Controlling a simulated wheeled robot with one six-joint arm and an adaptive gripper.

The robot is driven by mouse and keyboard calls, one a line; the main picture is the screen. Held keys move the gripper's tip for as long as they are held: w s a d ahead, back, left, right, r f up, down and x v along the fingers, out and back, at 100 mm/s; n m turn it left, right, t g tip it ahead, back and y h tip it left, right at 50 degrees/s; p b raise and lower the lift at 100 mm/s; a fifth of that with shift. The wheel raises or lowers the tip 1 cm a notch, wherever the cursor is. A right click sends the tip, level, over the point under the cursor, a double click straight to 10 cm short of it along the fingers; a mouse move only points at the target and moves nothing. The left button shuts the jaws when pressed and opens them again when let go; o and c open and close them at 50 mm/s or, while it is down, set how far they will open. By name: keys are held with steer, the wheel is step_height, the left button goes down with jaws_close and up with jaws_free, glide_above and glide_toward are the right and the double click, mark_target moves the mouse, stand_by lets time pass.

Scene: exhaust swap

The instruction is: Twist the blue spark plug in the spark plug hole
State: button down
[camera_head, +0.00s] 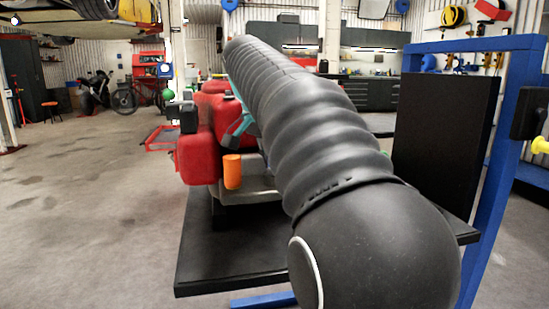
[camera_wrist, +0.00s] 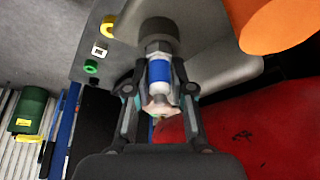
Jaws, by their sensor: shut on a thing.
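The blue spark plug (camera_wrist: 159,71) stands between my fingers in the wrist view, with a blue band, a white part and a copper-coloured end towards the camera. Its far end meets a dark round collar (camera_wrist: 158,32) on a grey surface. I cannot tell how deep it sits, and the hole itself is hidden. My gripper (camera_wrist: 160,90) is shut on the spark plug, one finger on each side. In the head view my own arm covers the spark plug and most of the gripper. The red engine (camera_head: 197,157) shows left of the arm.
An orange cylinder (camera_head: 232,171) stands at the engine's front, close to the right of my gripper in the wrist view (camera_wrist: 285,22). The engine rests on a black table (camera_head: 225,272). A blue frame (camera_head: 497,190) with a black panel (camera_head: 440,140) stands at right. Floor at left is clear.

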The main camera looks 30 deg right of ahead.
steer(key=shift+s+m+g+p, duration=0.15)
steer(key=shift+m+g+p, duration=0.45)
steer(key=shift+m+p, duration=0.7)
steer(key=shift+s+m+g+p, duration=0.1)
steer(key=shift+m+g+p, duration=0.6)
steer(key=shift+m, duration=1.1)
steer(key=shift+s+m+g+p, duration=0.1)
steer(key=shift+m+g+p, duration=0.2)
steer(key=shift+m+p, duration=0.65)
stand_by(0.4)
steer(key=shift+m+g, duration=0.4)
steer(key=shift+m, duration=0.65)
steer(key=shift+n+t, duration=0.3)
steer(key=shift+n, duration=0.4)
steer(key=shift+c, duration=0.7)
jaws_free()
steer(key=shift+s+a, duration=0.2)
steer(key=shift+s, duration=0.35)
